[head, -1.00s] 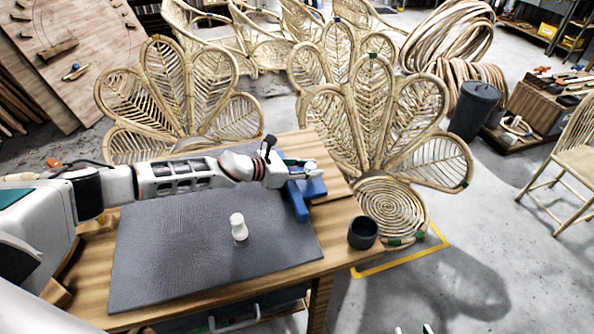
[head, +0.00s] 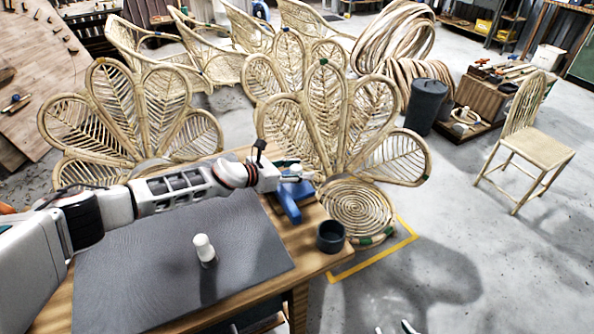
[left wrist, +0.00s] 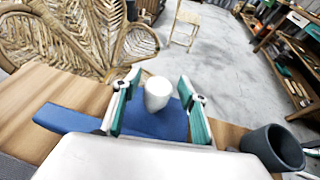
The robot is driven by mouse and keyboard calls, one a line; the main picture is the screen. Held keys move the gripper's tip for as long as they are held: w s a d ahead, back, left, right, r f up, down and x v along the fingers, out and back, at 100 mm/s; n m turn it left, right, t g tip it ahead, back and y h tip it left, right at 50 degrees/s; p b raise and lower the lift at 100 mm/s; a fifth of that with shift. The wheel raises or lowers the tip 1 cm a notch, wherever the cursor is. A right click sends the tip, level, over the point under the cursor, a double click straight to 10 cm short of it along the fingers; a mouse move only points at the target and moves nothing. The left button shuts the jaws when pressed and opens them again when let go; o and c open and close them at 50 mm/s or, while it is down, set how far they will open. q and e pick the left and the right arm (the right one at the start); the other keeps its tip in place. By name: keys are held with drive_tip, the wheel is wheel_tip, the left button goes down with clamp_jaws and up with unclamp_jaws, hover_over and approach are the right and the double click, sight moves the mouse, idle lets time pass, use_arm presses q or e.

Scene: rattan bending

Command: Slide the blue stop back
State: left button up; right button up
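The blue stop (head: 289,205) lies at the right end of the table, partly hidden under my left gripper (head: 296,174). In the left wrist view the blue stop (left wrist: 62,119) lies below and beyond the fingers. A rounded white piece (left wrist: 158,92) stands over the blue stop between the two teal fingers of my left gripper (left wrist: 158,106). There is a gap on each side of it, so the gripper is open around it. Only two tips of my right gripper (head: 396,328) show at the bottom edge of the head view, apart from each other.
A white peg (head: 205,250) stands on the dark mat (head: 150,262). A dark cup (head: 330,238) stands at the table's right corner, and also shows in the left wrist view (left wrist: 273,148). Rattan chairs with leaf-shaped backs (head: 340,120) stand close behind the wooden table (head: 310,262).

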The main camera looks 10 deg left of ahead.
use_arm(q)
drive_tip(key=shift+s+a, duration=0.1)
drive_tip(key=shift+a, duration=0.2)
drive_tip(key=shift+s+a+r, duration=0.15)
drive_tip(key=shift+a, duration=0.05)
drive_tip(key=v, duration=1.1)
drive_tip(key=shift+s+d+r, duration=0.1)
drive_tip(key=shift+s, duration=0.1)
